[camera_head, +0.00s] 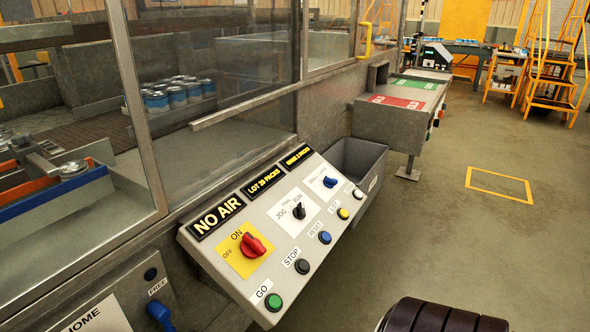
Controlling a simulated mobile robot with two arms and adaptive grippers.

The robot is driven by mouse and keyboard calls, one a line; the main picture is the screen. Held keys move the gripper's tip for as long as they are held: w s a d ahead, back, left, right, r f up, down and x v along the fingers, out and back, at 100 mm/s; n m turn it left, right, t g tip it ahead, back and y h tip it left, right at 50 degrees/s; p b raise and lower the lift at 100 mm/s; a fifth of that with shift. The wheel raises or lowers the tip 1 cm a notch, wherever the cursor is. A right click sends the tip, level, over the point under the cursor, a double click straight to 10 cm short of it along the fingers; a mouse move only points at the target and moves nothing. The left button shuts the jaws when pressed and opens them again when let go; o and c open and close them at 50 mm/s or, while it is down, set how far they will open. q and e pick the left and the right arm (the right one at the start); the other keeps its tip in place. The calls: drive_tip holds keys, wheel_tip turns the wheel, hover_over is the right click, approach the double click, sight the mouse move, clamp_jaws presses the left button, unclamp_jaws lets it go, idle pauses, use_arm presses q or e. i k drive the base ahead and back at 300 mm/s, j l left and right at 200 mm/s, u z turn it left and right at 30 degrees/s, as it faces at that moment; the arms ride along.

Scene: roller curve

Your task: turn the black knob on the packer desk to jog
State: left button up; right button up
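The packer desk (222,257) is a sloped grey control panel in the middle of the view. Its black knob (299,211) sits on a white label plate (290,223) near the panel's centre. The word JOG is printed to the left of the knob. The knob's handle stands roughly upright in the picture and does not appear to point at JOG; its exact angle is too small to tell. Neither of my grippers is in view, and nothing covers the knob.
Beside the knob are a red ON/OFF knob (253,245), a blue knob (329,182) and a row of buttons, including green GO (273,302) and black STOP (302,266). A grey bin (358,166) stands behind the panel. Glass guarding (215,75) rises to the left.

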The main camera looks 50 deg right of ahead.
sight(299, 212)
drive_tip(key=z, duration=1.6)
